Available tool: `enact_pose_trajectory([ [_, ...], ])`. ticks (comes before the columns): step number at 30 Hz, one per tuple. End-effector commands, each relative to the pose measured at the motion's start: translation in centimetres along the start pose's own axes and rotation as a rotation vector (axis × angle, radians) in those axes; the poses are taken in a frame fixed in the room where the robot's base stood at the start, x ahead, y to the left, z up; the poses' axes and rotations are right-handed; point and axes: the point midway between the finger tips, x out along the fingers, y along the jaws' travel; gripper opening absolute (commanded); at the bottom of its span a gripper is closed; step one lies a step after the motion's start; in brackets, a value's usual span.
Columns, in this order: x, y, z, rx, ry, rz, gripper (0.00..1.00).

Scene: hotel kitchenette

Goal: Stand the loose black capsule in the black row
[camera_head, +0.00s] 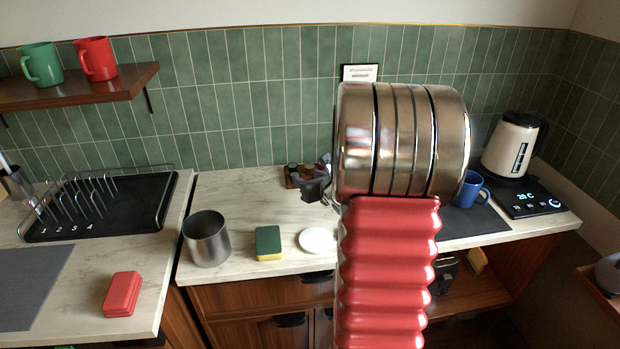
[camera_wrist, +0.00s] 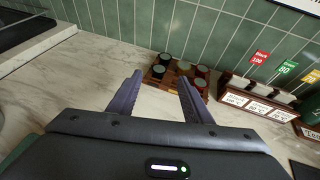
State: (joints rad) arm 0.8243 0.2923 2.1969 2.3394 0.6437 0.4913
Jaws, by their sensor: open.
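A small wooden capsule rack (camera_wrist: 172,84) with several round capsules stands on the marble counter by the tiled wall in the wrist view. The capsule tops look dark, greenish and brownish. The rack also shows in the head view (camera_head: 291,183), beside my gripper. I cannot single out a loose black capsule or tell which row is the black one. My gripper (camera_wrist: 160,77) is open and empty, its fingertips pointing toward the rack with a gap between them. In the head view my gripper (camera_head: 317,188) is partly hidden behind my arm.
Labelled holders (camera_wrist: 257,103) with red, green and yellow tags stand right of the rack. In the head view a steel canister (camera_head: 206,240), a sponge (camera_head: 268,242) and a white round dish (camera_head: 316,240) stand nearer the front. A blue mug (camera_head: 468,190) and kettle (camera_head: 514,145) are right.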

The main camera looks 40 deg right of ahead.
Motion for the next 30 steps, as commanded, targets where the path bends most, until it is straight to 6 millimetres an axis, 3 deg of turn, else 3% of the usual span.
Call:
enact_pose_trajectory([
  [12,0.0,0.0,0.0,-0.002,0.0,0.001,0.45],
  [17,-0.3,2.0,0.9,-0.065,-0.007,0.044,0.45],
  [20,-1.0,5.2,2.2,-0.172,-0.018,0.113,0.45],
  [23,-2.3,9.7,3.6,-0.325,-0.036,0.211,0.45],
  [30,-7.3,20.6,5.2,-0.75,-0.097,0.459,0.45],
])
